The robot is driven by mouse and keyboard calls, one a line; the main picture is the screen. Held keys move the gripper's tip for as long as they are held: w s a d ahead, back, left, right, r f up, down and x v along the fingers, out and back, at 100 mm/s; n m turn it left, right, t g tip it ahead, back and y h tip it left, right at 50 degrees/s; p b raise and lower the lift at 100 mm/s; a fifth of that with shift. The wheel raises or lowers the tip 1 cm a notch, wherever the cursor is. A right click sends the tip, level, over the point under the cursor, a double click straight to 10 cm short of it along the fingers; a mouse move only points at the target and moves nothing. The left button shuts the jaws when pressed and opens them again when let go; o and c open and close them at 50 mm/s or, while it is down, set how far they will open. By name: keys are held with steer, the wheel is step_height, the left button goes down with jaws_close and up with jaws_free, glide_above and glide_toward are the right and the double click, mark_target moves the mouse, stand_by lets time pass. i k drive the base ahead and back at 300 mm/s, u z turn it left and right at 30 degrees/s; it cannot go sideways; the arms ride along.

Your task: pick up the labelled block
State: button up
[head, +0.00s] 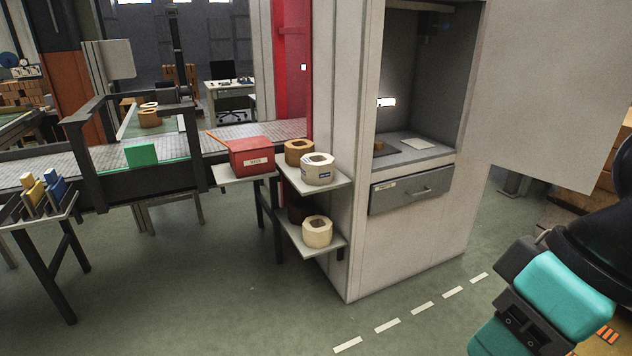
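A white, roughly octagonal block (318,172) with a hole in its top and a small blue label on its side sits on the upper shelf (338,185) beside the tall cabinet. A red box (251,158) with a white label on its front stands to its left on a small ledge. The writing on both labels is too small to read. Part of my arm, teal and black, shows at the lower right, well apart from the blocks. My gripper's fingers do not show.
A brown ring block (297,151) stands close behind the white one. A cream block (317,232) sits on the lower shelf (329,248). The cabinet (345,150) has an open bay and a drawer (411,188). Green floor (210,290) is clear in front.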

mark_target(317, 169)
steer(key=u, duration=0.55)
steer(key=i, duration=0.65)
steer(key=u, duration=0.7)
steer(key=i, duration=0.95)
steer(key=z, duration=0.6)
steer(key=i, duration=1.2)
steer(key=z, duration=0.85)
